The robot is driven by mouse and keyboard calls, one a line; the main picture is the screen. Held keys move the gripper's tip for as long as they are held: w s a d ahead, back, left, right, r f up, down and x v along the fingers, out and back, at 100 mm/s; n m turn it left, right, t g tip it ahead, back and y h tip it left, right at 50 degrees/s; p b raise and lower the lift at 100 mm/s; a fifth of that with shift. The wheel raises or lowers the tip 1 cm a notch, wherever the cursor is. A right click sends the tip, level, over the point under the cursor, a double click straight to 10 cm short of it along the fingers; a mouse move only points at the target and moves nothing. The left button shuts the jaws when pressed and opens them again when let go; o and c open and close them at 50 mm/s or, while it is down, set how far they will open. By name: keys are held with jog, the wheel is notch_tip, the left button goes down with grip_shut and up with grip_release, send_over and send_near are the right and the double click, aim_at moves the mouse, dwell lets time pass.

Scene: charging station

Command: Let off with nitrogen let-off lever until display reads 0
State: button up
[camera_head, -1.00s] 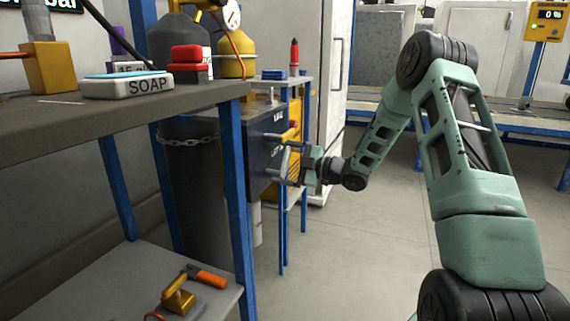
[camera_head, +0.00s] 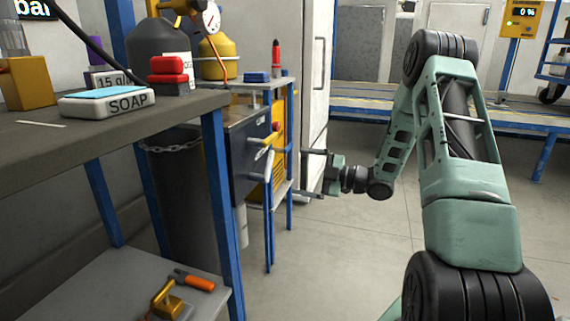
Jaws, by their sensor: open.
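White lettering on the panel is too small and slanted to read, so I cannot tell which lever is the nitrogen let-off. My gripper (camera_head: 308,173) is open and empty, to the right of the levers and apart from them, its fingers pointing left at the panel. A black display reading "bar" (camera_head: 35,8) is cut off at the top left; its number is out of view.
The near bench (camera_head: 60,160) with a soap box (camera_head: 118,103) and a red block (camera_head: 167,75) fills the left. A chained dark cylinder (camera_head: 185,200) stands under it. A white cabinet (camera_head: 316,70) is behind my gripper. Clear floor (camera_head: 340,260) lies between bench and arm.

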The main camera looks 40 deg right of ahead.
jog(key=p+v, duration=0.1)
jog(key=v, duration=0.5)
